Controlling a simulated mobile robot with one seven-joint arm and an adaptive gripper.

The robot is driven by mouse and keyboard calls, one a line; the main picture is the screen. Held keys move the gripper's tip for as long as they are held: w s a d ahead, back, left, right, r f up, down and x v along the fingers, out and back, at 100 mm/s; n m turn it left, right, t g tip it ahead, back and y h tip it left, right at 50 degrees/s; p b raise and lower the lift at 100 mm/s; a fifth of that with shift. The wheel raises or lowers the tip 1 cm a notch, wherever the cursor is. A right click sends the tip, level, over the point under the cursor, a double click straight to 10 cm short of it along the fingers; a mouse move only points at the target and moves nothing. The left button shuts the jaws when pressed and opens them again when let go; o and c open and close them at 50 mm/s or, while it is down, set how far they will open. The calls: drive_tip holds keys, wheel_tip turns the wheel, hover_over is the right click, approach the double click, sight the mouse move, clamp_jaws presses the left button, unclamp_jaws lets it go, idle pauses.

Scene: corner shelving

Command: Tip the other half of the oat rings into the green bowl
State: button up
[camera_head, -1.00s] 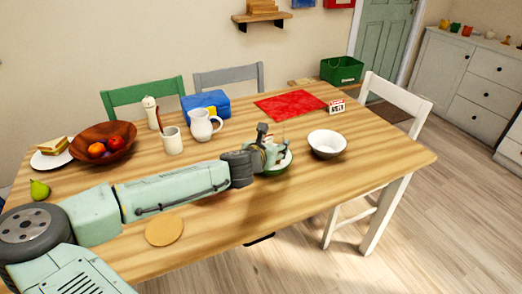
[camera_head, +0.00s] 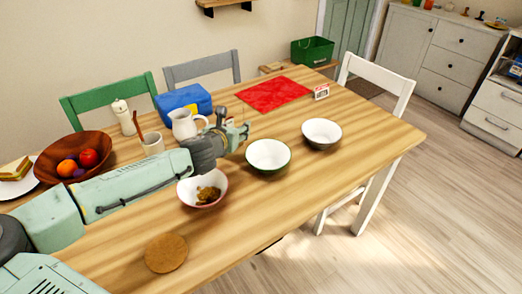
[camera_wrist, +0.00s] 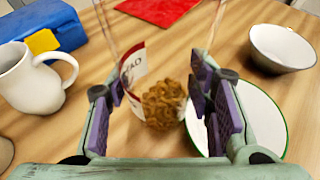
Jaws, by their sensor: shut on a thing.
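The green bowl (camera_head: 268,155), white inside with a green rim, stands on the table and looks empty; it also shows at the lower right of the wrist view (camera_wrist: 262,112). My gripper (camera_head: 238,132) is left of and behind it in the head view, above the table. In the wrist view my gripper (camera_wrist: 162,105) is shut on a clear container with a red and white label (camera_wrist: 132,75). Oat rings (camera_wrist: 162,103) lie inside it. More oat rings (camera_head: 208,194) lie in a pink-rimmed bowl (camera_head: 187,190) in front of my arm.
A white bowl (camera_head: 321,133) stands right of the green bowl. A white jug (camera_head: 184,125), a cup (camera_head: 152,144) and a blue box (camera_head: 183,100) are behind my arm. A red mat (camera_head: 272,94) lies farther back. The table's front right is clear.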

drive_tip(key=shift+r, duration=0.2)
idle(0.4)
